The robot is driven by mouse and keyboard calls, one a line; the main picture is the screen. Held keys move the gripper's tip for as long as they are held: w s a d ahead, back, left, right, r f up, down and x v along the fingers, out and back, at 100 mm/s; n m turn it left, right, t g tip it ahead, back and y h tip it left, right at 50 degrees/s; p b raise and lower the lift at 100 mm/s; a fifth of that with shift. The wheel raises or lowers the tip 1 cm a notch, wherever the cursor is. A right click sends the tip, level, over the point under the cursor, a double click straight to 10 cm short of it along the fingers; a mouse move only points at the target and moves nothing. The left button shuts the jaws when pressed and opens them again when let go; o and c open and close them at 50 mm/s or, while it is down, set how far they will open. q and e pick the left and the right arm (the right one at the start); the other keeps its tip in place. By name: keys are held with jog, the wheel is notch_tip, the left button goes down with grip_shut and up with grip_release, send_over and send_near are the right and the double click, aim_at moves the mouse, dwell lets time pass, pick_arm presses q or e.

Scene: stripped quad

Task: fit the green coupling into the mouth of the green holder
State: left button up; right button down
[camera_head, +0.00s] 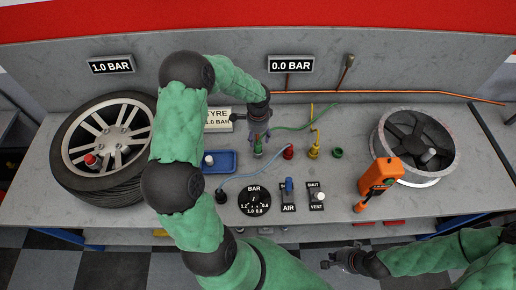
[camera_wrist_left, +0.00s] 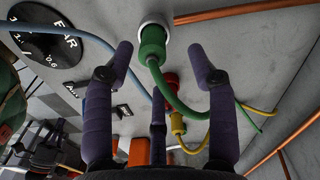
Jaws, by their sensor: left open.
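The green coupling (camera_head: 257,148) stands on the bench below my left gripper (camera_head: 259,137), with a green hose running off to the right. In the left wrist view the coupling (camera_wrist_left: 152,45) sits at a pale ring on the bench. My left gripper (camera_wrist_left: 162,65) is open there, its fingers spread, the coupling at or just beyond the fingertips; I cannot tell whether they touch. The green holder (camera_head: 337,153) is a small green ring on the bench, right of the yellow coupling, and its mouth looks empty. My right gripper (camera_head: 343,261) is low in the head view, away from the bench things; its jaws are unclear.
A red coupling (camera_head: 289,152) and a yellow coupling (camera_head: 313,151) stand between the green coupling and holder. A blue tray (camera_head: 222,168) lies left. A tyre (camera_head: 75,180), a bare rim (camera_head: 447,165) and an orange tool (camera_head: 378,180) flank the switches (camera_head: 289,196).

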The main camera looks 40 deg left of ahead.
aim_at(258, 144)
pick_arm(q)
jog(key=shift+s+d+f, duration=0.1)
jog(key=shift+s+f, duration=0.1)
jog(key=shift+f, duration=0.2)
jog(key=f, duration=0.4)
jog(key=shift+s+d+b, duration=0.1)
jog(key=shift+s+b, duration=0.1)
jog(key=shift+b, duration=0.15)
grip_shut()
